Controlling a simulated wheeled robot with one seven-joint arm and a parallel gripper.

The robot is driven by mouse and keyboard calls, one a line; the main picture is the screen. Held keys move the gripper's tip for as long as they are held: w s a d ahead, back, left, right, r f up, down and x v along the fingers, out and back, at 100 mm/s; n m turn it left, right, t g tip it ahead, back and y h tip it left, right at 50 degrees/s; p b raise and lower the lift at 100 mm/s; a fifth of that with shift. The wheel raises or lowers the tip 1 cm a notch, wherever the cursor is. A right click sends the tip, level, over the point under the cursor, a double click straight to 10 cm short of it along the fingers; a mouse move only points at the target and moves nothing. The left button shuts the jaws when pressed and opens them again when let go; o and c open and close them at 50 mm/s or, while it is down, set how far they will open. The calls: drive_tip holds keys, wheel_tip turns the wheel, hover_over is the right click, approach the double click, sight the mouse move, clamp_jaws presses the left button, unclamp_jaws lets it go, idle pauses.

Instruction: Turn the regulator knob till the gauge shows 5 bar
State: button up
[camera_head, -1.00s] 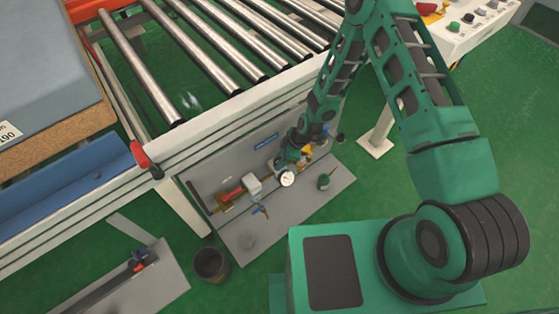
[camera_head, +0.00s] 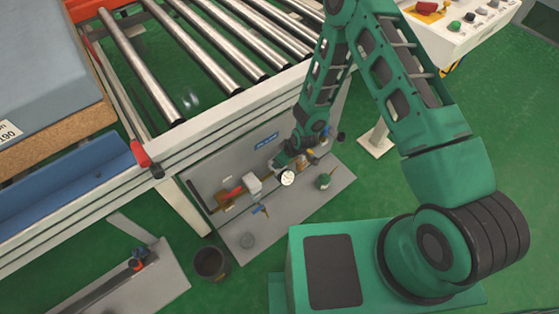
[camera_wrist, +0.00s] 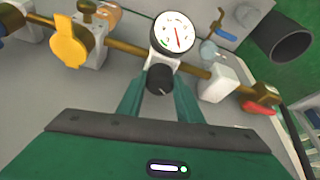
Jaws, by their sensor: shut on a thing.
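The regulator knob (camera_wrist: 160,79) is black with a pale mark on its face. In the wrist view it sits just below the round white gauge (camera_wrist: 173,35). The gauge has a red needle standing near upright on its dial; the figures are too small to read. The gauge also shows in the head view (camera_head: 287,178) on the grey panel. My gripper (camera_wrist: 159,92) is shut on the knob, one green finger on each side. In the head view my gripper (camera_head: 284,160) is beside the gauge and hides the knob.
A brass pipe line crosses the panel, with a yellow round part (camera_wrist: 68,42) at left and a red-handled valve (camera_wrist: 258,107) at right in the wrist view. A roller conveyor (camera_head: 205,118) stands above the panel. A dark bucket (camera_head: 211,263) stands on the green floor.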

sight(288, 174)
drive_tip(key=shift+s+m, duration=0.25)
drive_tip(key=shift+m, duration=0.05)
drive_tip(key=o, duration=1)
drive_tip(key=shift+o, duration=0.2)
drive_tip(key=shift+w, duration=0.1)
drive_tip(key=shift+r, duration=0.1)
drive_tip(key=v, duration=1)
drive_tip(key=shift+r, duration=0.25)
